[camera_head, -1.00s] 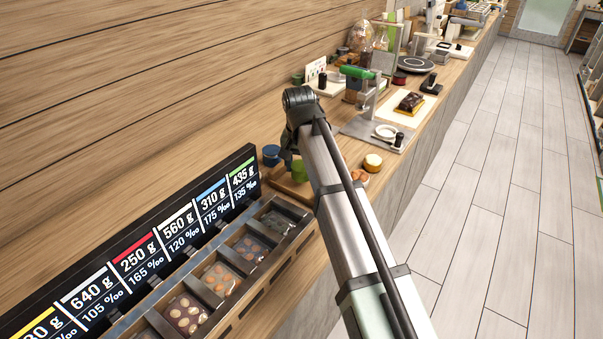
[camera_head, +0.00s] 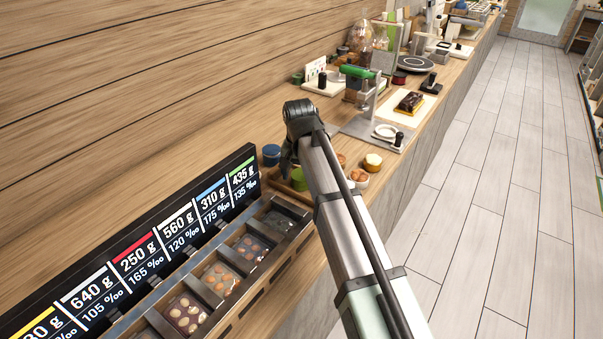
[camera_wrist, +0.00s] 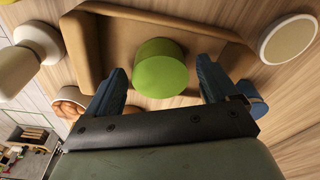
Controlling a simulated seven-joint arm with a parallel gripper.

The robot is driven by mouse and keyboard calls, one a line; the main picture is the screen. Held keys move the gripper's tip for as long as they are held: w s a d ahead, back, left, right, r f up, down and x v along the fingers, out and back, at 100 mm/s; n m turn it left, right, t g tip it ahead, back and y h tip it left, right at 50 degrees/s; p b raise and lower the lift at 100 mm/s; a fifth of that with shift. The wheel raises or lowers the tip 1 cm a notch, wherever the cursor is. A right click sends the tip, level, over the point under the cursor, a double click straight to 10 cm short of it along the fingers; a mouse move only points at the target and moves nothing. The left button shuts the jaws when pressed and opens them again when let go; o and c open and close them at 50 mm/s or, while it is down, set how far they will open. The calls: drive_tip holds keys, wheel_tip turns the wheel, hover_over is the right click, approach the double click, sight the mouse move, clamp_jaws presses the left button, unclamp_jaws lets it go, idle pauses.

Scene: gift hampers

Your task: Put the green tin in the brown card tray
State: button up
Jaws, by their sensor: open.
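The green tin (camera_wrist: 160,68) is a short round tin, in the middle of the wrist view. It lies between the two open fingers of my gripper (camera_wrist: 160,88), with a gap on each side. It appears to be inside the brown card tray (camera_wrist: 88,45), whose raised walls show behind and beside it. In the head view the green tin (camera_head: 298,180) is partly hidden by my gripper (camera_head: 287,168), which is just above it. The brown card tray (camera_head: 278,181) is mostly hidden there by my arm.
A blue tin (camera_head: 271,154) stands behind the tray, and it also shows in the wrist view (camera_wrist: 254,98). Small bowls (camera_head: 358,178) stand to the right of my arm. A price board (camera_head: 150,245) and a divided chocolate rack (camera_head: 240,255) stand in front. The floor right of the counter is clear.

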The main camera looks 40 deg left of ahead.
sight(300, 178)
wheel_tip(300, 178, up, 12)
drive_tip(key=s, duration=0.1)
drive_tip(key=shift+s+d, duration=0.2)
drive_tip(key=shift+d, duration=0.05)
idle(0.5)
drive_tip(key=shift+r, duration=0.1)
